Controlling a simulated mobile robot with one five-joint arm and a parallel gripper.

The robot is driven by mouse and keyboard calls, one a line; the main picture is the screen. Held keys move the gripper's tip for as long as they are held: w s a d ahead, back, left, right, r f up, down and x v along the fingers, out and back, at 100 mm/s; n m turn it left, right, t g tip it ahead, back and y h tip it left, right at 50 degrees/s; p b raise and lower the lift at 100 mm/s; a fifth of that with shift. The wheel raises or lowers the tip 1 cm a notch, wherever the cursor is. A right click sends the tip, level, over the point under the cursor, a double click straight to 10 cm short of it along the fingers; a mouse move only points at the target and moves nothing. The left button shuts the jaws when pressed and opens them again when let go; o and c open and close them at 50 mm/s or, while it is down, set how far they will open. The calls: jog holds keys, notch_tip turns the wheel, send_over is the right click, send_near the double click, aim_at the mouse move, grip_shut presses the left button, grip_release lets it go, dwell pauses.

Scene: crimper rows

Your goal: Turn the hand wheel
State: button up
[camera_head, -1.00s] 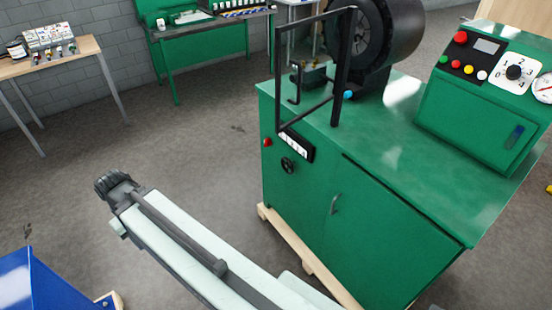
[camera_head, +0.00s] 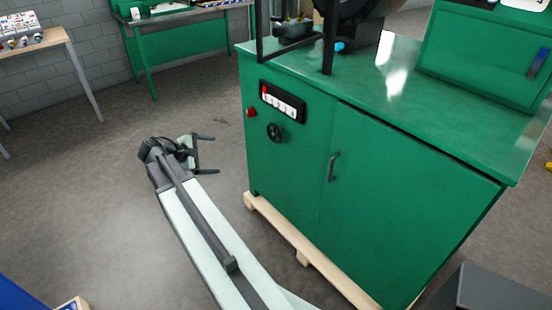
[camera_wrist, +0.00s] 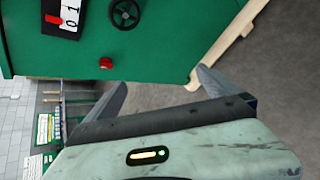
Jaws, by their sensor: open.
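My gripper (camera_head: 207,154) is open and empty, to the left of the cabinet and a clear distance from the wheel. In the wrist view my two fingers (camera_wrist: 160,88) are spread wide, with nothing between them.
A red button (camera_head: 251,113) sits left of the wheel; the digit panel (camera_head: 283,102) is just above it. A cabinet door handle (camera_head: 333,167) sticks out to the right. The cabinet (camera_head: 400,180) stands on a wooden pallet (camera_head: 305,257). Grey floor (camera_head: 110,190) is free on the left.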

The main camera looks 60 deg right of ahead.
jog(key=s+d+f+n+g+h+b, duration=0.25)
jog(key=d+f+b, duration=0.25)
jog(key=d+b, duration=0.5)
jog(key=n+g+h+b, duration=0.2)
jog(key=n+h+b, duration=0.1)
jog(key=h, duration=0.1)
send_near(273, 134)
jog(key=x, duration=0.3)
jog(key=shift+t, duration=0.25)
jog(key=x, duration=0.8)
jog(key=shift+s+r, duration=0.15)
jog(key=shift+r, duration=0.1)
jog(key=shift+a, duration=0.1)
jog(key=c, duration=1.2)
jog(key=shift+s, duration=0.1)
